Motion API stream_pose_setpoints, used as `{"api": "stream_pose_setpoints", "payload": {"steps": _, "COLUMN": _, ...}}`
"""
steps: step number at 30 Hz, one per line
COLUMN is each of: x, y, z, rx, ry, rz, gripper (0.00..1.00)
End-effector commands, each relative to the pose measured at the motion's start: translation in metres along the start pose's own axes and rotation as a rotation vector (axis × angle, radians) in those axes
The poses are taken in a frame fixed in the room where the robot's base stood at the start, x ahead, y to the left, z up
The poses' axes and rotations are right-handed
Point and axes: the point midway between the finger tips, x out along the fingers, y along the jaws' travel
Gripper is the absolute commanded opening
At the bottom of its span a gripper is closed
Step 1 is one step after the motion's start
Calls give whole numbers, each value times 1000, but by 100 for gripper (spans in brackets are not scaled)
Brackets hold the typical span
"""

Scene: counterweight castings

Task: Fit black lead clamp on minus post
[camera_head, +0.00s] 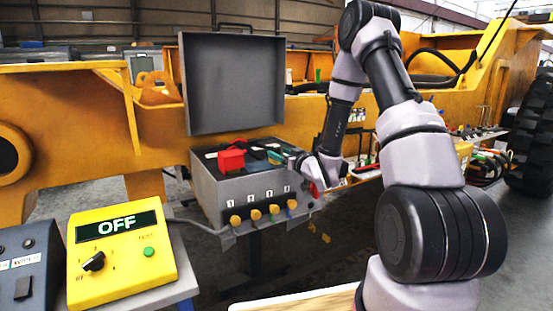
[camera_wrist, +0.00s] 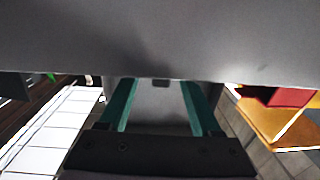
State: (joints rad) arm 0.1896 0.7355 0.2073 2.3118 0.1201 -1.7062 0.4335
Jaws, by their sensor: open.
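The grey battery box (camera_head: 215,190) stands open with its dark lid (camera_head: 233,85) raised. A red block (camera_head: 231,160) sits on its top at the left. A small dark piece (camera_head: 258,150) lies right of it; I cannot tell whether it is the black lead clamp. The minus post cannot be made out. My gripper (camera_head: 278,155) is over the right part of the box top, its teal fingers pointing left. In the wrist view my gripper (camera_wrist: 158,88) has its fingers apart with nothing held between them; a grey surface fills the top.
A yellow control unit (camera_head: 122,250) reading OFF stands at the lower left. Several numbered knobs (camera_head: 256,215) line the box front. A yellow machine frame (camera_head: 75,120) runs behind. A red part (camera_wrist: 275,97) shows at the right in the wrist view.

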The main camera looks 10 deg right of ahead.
Motion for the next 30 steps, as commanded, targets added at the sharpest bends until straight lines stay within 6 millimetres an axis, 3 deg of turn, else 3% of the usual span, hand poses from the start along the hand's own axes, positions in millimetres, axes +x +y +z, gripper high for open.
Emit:
{"api": "stream_pose_setpoints", "payload": {"steps": 12, "x": 49, "y": -2, "z": 1, "rx": 0, "ry": 0, "rz": -1, "gripper": 65}}
{"api": "stream_pose_setpoints", "payload": {"steps": 21, "x": 56, "y": -2, "z": 1, "rx": 0, "ry": -1, "rz": 0, "gripper": 65}}
{"api": "stream_pose_setpoints", "payload": {"steps": 22, "x": 56, "y": -2, "z": 1, "rx": 0, "ry": -1, "rz": 0, "gripper": 61}}
{"api": "stream_pose_setpoints", "payload": {"steps": 27, "x": 56, "y": -2, "z": 1, "rx": 0, "ry": -1, "rz": 1, "gripper": 0}}
{"api": "stream_pose_setpoints", "payload": {"steps": 30, "x": 56, "y": -2, "z": 1, "rx": 0, "ry": 0, "rz": 0, "gripper": 0}}
